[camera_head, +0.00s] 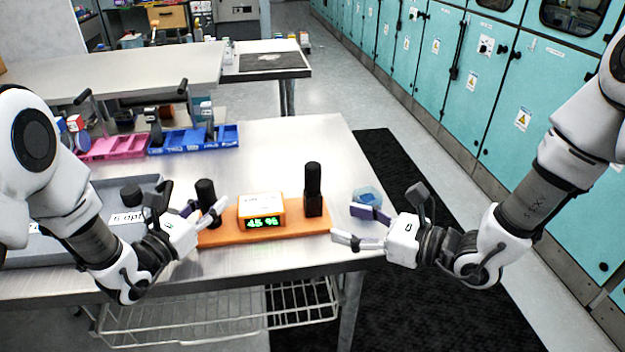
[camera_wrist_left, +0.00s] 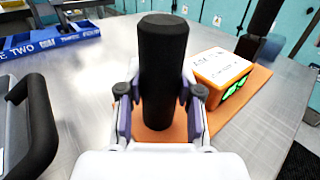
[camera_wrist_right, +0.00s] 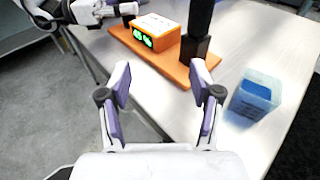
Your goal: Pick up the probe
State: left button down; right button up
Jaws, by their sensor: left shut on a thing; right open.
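A black cylinder (camera_head: 206,193), apparently the probe, stands upright at the left end of an orange board (camera_head: 290,230). My left gripper (camera_head: 205,214) is shut around it; the left wrist view shows the cylinder (camera_wrist_left: 162,65) between the purple-padded fingers. Its base appears at the board, but I cannot tell whether it is lifted. An orange meter (camera_head: 261,211) with a green display sits mid-board. A second black upright piece (camera_head: 313,189) with a square base stands at the board's right end. My right gripper (camera_head: 368,229) is open and empty, right of the board.
A translucent blue cup (camera_head: 367,196) stands near the table's right edge, close to my right gripper. Blue (camera_head: 190,140) and pink (camera_head: 115,147) trays lie at the back left. A grey case (camera_head: 130,200) with a handle is at the left. The table behind the board is clear.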

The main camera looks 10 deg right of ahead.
aim_at(320, 170)
notch_tip(320, 170, up, 4)
jog(key=w+d+r+m+t, duration=0.1)
jog(key=w+d+m+t, duration=0.1)
jog(key=w+d+t, duration=0.1)
jog(key=shift+h, duration=0.3)
jog(key=x, duration=1.2)
jog(key=shift+a+f, duration=0.2)
jog(key=shift+f, duration=0.15)
jog(key=shift+d, duration=0.15)
jog(key=c, duration=0.9)
grip_shut()
